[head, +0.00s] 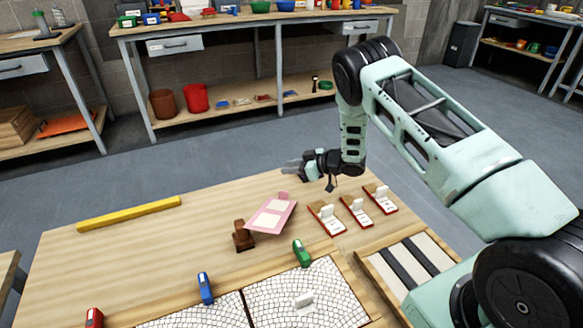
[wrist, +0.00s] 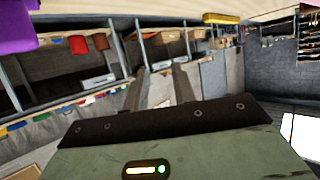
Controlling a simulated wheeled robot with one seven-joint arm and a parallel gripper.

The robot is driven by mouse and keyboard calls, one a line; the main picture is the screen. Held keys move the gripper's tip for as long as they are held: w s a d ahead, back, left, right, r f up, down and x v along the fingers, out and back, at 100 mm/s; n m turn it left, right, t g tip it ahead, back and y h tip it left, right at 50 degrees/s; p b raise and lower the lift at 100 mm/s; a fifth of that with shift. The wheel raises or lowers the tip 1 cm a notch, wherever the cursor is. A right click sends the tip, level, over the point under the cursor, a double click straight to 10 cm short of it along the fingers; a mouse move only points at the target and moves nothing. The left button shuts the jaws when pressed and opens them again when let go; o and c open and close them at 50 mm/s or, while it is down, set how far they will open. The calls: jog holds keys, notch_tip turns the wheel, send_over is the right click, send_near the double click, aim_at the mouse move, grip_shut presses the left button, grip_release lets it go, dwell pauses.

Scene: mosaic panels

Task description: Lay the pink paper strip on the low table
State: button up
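The pink paper strip (head: 265,218) is a flat pink piece with paler patches and a small upright pink tab. It sits tilted near the middle of the wooden table (head: 130,255), its left end at a brown wooden block (head: 243,236). Whether it rests on the block or the tabletop is hard to tell. My gripper (head: 291,168) is just behind the strip, above the table's back edge and pointing left, apart from the strip. In the wrist view its two fingers (wrist: 160,84) stand apart with nothing between them. The strip is not clearly visible in that view.
Several red-edged white cards (head: 357,211) stand right of the strip. White mosaic panels (head: 290,295) with green (head: 301,253) and blue (head: 205,288) clips fill the front. A yellow bar (head: 130,214) lies at back left. A striped tray (head: 418,262) is at right. The left middle is clear.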

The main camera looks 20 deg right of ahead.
jog(key=shift+r, duration=0.1)
jog(key=r+p+v, duration=0.1)
jog(key=v, duration=1.1)
jog(key=w+a+r+m+h, duration=0.1)
jog(key=w+a+r+h, duration=0.25)
jog(key=a+r, duration=0.4)
jog(key=s+a+r+m+g+h, duration=0.25)
jog(key=s+a+r, duration=0.45)
jog(key=a, duration=0.4)
jog(key=s+a+r+g+h, duration=0.1)
jog(key=s+a+g, duration=0.1)
jog(key=s, duration=0.9)
jog(key=s+a+r+n+g+h, duration=0.1)
jog(key=s+a+r+g, duration=0.1)
jog(key=s, duration=0.9)
jog(key=s+a+r+n+g, duration=0.1)
jog(key=s+a+g, duration=0.1)
jog(key=s, duration=1)
jog(key=shift+r+g+h, duration=0.35)
jog(key=shift+g+h, duration=0.05)
jog(key=shift+g, duration=0.05)
jog(key=shift+s, duration=0.1)
